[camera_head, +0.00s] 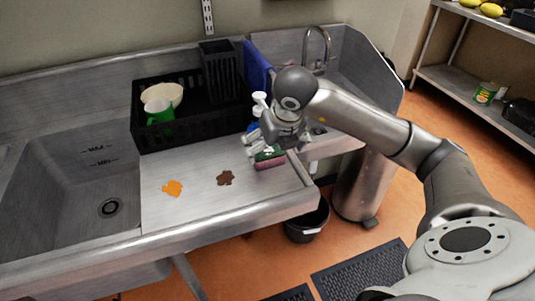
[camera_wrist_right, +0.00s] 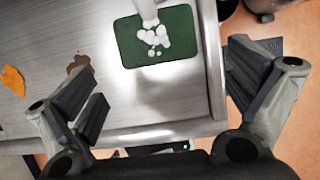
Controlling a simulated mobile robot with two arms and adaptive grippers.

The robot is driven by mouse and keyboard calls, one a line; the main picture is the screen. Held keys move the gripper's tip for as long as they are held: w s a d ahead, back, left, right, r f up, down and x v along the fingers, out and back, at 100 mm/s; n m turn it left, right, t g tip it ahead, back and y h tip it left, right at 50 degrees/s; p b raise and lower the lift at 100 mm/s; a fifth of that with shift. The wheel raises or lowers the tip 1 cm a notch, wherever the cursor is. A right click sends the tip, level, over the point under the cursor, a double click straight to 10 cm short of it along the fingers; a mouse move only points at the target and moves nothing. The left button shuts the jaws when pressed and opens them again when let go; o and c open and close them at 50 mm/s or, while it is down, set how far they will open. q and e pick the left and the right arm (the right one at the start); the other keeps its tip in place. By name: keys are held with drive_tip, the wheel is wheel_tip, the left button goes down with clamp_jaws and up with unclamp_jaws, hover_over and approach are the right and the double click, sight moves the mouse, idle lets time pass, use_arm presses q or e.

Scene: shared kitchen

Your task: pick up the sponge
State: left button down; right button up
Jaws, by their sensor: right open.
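The sponge (camera_head: 270,163) lies on the metal counter near its right end, with a green top and a pink side. In the right wrist view the sponge (camera_wrist_right: 130,50) shows its green face with white blobs on it, and a white nozzle-like part overlaps its top edge. My right gripper (camera_head: 268,140) is right above and behind the sponge in the head view, partly covering it. In the wrist view my right gripper (camera_wrist_right: 168,90) is open, fingers wide apart, with nothing between them; the sponge lies beyond the fingertips. My left gripper is not in view.
A white-topped bottle (camera_head: 259,104) stands close behind my right gripper. A black dish rack (camera_head: 190,136) with a green cup (camera_head: 160,128) is behind left. Orange (camera_head: 172,188) and brown (camera_head: 225,178) stains mark the counter. A raised rim (camera_head: 300,170) edges the counter's right side.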

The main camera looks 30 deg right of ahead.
sight(271, 155)
drive_tip(key=x, duration=0.3)
drive_tip(key=shift+w+f, duration=0.2)
drive_tip(key=shift+f, duration=0.15)
drive_tip(key=shift+c, duration=0.9)
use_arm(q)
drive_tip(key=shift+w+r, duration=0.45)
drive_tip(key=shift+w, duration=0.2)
use_arm(e)
drive_tip(key=c, duration=0.6)
